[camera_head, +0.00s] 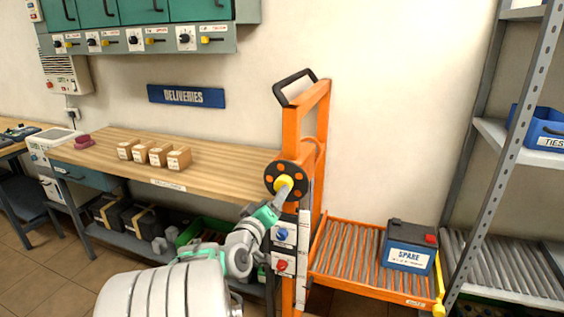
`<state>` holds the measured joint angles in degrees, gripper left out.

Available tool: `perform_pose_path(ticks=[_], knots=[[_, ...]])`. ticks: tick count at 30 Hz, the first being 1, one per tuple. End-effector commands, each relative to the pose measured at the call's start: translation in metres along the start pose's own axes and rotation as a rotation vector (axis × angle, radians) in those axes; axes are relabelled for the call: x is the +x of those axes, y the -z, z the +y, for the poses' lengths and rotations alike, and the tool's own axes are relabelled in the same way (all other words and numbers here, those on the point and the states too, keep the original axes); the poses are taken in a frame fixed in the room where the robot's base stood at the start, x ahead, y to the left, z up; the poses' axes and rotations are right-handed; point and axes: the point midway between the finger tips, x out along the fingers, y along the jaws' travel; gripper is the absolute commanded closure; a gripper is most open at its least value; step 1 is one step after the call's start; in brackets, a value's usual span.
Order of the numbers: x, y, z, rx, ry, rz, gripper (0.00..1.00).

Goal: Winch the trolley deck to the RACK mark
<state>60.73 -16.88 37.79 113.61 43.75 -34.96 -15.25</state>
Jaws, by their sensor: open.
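The orange trolley (290,130) stands in the middle, with a black handle at its top. A dark wheel with orange spots (270,180) and a yellow centre is on its mast. My gripper (284,191) is open in front of the yellow centre; whether it touches it I cannot tell. The trolley deck (335,248), an orange frame with grey rollers, is low at the right. A black and blue battery marked SPARE (408,247) sits upright on it. A pale vertical strip (304,245) runs along the mast; I cannot read a RACK mark on it.
Two knobs, blue (282,235) and red (281,266), are on the mast panel below the wheel. A grey rack (503,160) with a roller shelf stands right of the deck. A wooden bench (225,165) with several small boxes is behind left.

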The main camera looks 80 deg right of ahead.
Motion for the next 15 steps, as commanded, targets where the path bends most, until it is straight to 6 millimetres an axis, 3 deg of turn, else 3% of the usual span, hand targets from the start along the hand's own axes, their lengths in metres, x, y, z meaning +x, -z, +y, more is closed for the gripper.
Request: perform_pose_path(ticks=[10,15], knots=[[0.058,-0.002,0.004,-0.003,-0.010,0.000,0.30],[0.076,-0.001,0.002,-0.002,-0.008,0.003,0.30]])
